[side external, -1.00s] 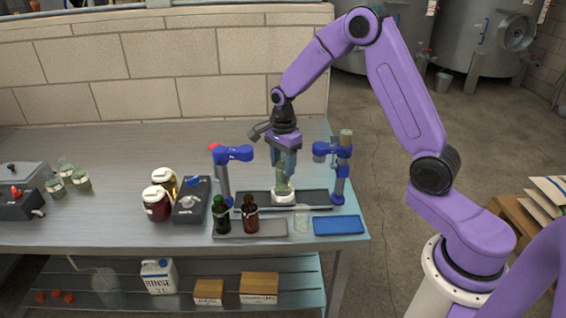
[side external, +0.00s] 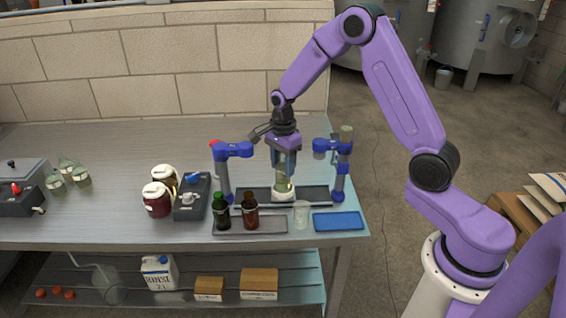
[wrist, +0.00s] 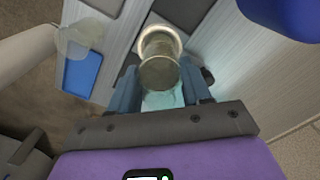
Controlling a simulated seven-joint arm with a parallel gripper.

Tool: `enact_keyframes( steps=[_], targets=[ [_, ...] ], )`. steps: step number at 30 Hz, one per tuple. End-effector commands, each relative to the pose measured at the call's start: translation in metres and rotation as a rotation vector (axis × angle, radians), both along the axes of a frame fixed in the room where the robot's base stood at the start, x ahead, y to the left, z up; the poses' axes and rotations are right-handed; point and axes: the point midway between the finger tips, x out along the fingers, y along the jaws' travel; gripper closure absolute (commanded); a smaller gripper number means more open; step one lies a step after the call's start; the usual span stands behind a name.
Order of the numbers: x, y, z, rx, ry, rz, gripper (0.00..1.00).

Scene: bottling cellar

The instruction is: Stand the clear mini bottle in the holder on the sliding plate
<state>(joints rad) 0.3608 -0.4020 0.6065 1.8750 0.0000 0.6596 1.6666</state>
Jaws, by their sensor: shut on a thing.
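The clear mini bottle (side external: 283,183), pale greenish, is upright between the fingers of my gripper (side external: 284,168). Its base is at the white round holder (side external: 284,196) on the dark sliding plate (side external: 316,195). In the wrist view the bottle (wrist: 158,70) is seen from above between both fingers of my gripper (wrist: 162,92), which are shut on it. The pale ring of the holder (wrist: 160,30) shows beyond the bottle. The bottle's foot is hidden, so I cannot tell whether it is fully seated.
Blue posts with arms stand left (side external: 229,173) and right (side external: 339,172) of the plate, close to my gripper.

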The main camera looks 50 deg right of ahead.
Motion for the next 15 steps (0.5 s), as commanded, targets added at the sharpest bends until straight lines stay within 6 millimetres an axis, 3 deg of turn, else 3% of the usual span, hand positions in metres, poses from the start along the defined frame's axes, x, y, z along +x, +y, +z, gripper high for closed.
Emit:
enact_keyframes(
  steps=[15],
  targets=[
    [0.0000,0.0000,-0.0040,0.000,0.001,0.000,0.92]
  ],
)
